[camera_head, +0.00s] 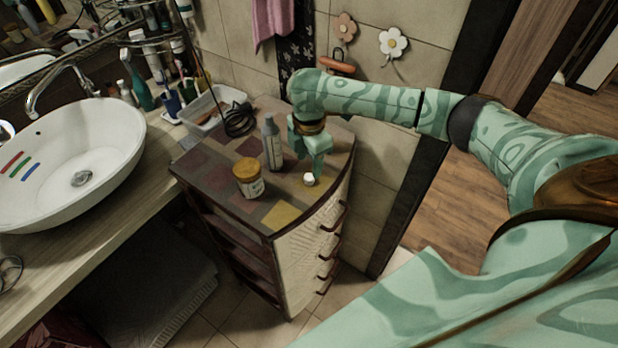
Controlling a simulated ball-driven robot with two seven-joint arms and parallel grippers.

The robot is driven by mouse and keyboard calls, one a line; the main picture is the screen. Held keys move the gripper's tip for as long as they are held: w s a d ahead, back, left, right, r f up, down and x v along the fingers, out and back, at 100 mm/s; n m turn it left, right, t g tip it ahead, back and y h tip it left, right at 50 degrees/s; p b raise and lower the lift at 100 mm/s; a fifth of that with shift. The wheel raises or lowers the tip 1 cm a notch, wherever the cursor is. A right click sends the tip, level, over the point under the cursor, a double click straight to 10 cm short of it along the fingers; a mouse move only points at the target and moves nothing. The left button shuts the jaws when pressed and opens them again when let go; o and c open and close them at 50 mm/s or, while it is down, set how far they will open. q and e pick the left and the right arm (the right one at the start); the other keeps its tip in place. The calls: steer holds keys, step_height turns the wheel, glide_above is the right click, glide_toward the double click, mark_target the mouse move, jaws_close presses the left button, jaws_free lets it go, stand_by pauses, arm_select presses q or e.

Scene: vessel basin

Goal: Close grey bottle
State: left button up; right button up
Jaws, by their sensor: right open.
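The grey bottle (273,150) stands upright on top of the cabinet; whether its narrow neck is open is too small to tell. A small white cap-like piece (309,179) is on the cabinet top to the right of the bottle. My right gripper (311,168) points down just above this white piece, with its jaws open. The gripper is to the right of the bottle, close to it. I cannot tell whether a finger touches the white piece. My left gripper is not in view.
A jar with an orange lid (249,178) stands left of and nearer than the bottle on the cabinet (283,214). A white basket (207,112) and dark coiled cable (240,120) lie behind. A sink (110,150) is at left. The cabinet's front right corner is bare.

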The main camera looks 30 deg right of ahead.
mark_target(309, 176)
step_height(309, 176, down, 5)
steer(key=shift+f+b, duration=0.15)
steer(key=shift+b, duration=0.9)
steer(key=c, duration=1)
